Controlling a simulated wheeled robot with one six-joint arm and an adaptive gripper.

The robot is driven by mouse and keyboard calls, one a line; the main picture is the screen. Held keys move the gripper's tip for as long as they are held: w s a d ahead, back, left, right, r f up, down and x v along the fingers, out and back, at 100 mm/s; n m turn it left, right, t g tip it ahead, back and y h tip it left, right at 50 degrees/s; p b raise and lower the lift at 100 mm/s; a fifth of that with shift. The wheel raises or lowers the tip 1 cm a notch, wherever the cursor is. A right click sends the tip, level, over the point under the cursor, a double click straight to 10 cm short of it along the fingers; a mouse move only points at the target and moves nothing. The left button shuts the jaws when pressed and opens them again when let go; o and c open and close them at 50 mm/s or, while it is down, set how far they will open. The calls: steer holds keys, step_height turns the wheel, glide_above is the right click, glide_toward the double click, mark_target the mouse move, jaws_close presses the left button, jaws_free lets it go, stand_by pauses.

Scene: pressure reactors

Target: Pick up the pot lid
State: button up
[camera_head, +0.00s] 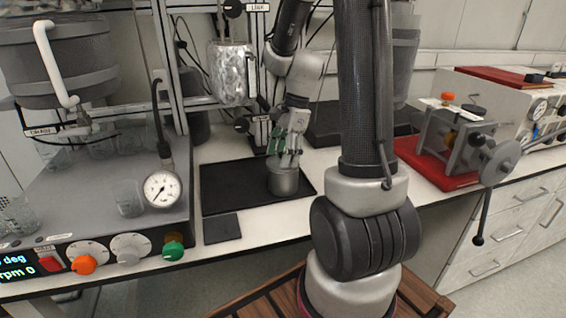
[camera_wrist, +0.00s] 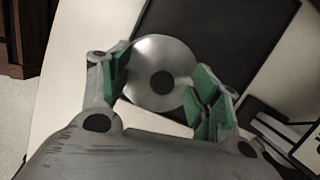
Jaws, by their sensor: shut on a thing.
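The pot lid (camera_wrist: 148,62) is a round, shiny metal disc with a dark centre, seen from above in the wrist view. My gripper (camera_wrist: 163,84) has its green-padded fingers on either side of the lid, shut on it. The fingers reach the top of the pot. The lid is hard to make out there, and I cannot tell whether it touches the pot.
A grey device with a pressure gauge (camera_head: 163,189) and knobs stands at left. A foil-wrapped vessel (camera_head: 231,73) hangs behind the mat. A small dark pad (camera_head: 222,229) lies in front. A clamp-like device (camera_head: 455,140) stands on a red mat at right.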

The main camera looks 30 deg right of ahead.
steer(key=shift+f, duration=0.15)
steer(key=shift+c, duration=0.5)
steer(key=shift+r, duration=0.3)
steer(key=shift+c, duration=1.3)
step_height(320, 180, up, 8)
steer(key=shift+f, duration=0.1)
jaws_close()
steer(key=shift+s+f, duration=0.15)
steer(key=shift+f, duration=3.3)
